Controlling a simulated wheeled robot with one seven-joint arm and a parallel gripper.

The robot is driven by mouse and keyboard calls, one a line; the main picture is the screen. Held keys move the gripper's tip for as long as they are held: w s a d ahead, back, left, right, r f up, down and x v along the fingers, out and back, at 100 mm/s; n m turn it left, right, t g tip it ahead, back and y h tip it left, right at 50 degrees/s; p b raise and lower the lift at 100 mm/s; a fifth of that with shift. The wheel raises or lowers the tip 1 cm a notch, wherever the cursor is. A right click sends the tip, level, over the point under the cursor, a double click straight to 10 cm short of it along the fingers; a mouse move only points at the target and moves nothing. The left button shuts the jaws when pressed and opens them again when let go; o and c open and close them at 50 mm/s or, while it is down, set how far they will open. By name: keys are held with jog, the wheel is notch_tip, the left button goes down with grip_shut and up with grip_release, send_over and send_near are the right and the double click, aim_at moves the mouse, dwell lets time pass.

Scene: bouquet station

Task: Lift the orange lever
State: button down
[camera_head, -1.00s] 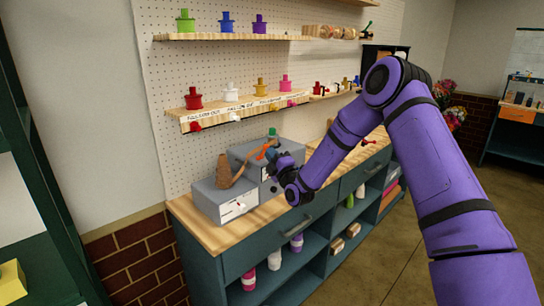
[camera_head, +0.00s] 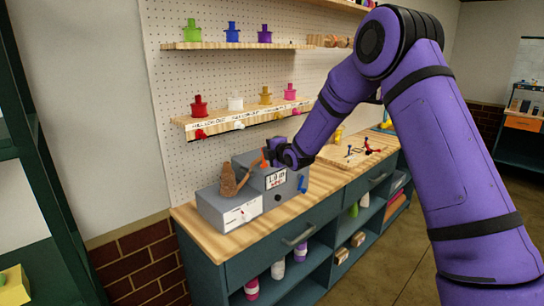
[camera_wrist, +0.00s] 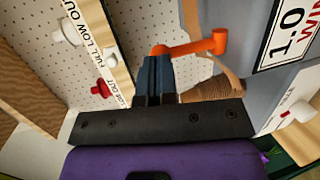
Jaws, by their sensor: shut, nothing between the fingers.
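The orange lever (camera_wrist: 190,46) shows in the wrist view as a bar with a thick round knob at its right end. In the head view the lever (camera_head: 262,160) is small, above the grey box (camera_head: 230,209) and beside the brown cone, partly covered by my gripper. My gripper (camera_wrist: 158,62) is shut and empty, its dark fingertips just below the lever's left end in the wrist view. I cannot tell whether they touch it. In the head view my gripper (camera_head: 270,153) is close against the lever's right side.
A brown cone (camera_head: 228,182) stands on the grey box. A taller grey box (camera_head: 276,180) labelled "1.0" stands behind it. A labelled shelf (camera_head: 240,118) with coloured spools and knobs hangs close above.

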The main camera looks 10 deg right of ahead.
jog(key=g, duration=0.1)
jog(key=w, duration=0.1)
jog(key=g+h, duration=0.1)
jog(key=shift+w+a+r+g, duration=0.25)
jog(key=shift+w+a+g, duration=0.05)
jog(key=shift+a, duration=0.1)
jog(key=shift+r, duration=0.1)
jog(key=shift+r, duration=0.65)
jog(key=shift+s+r, duration=0.1)
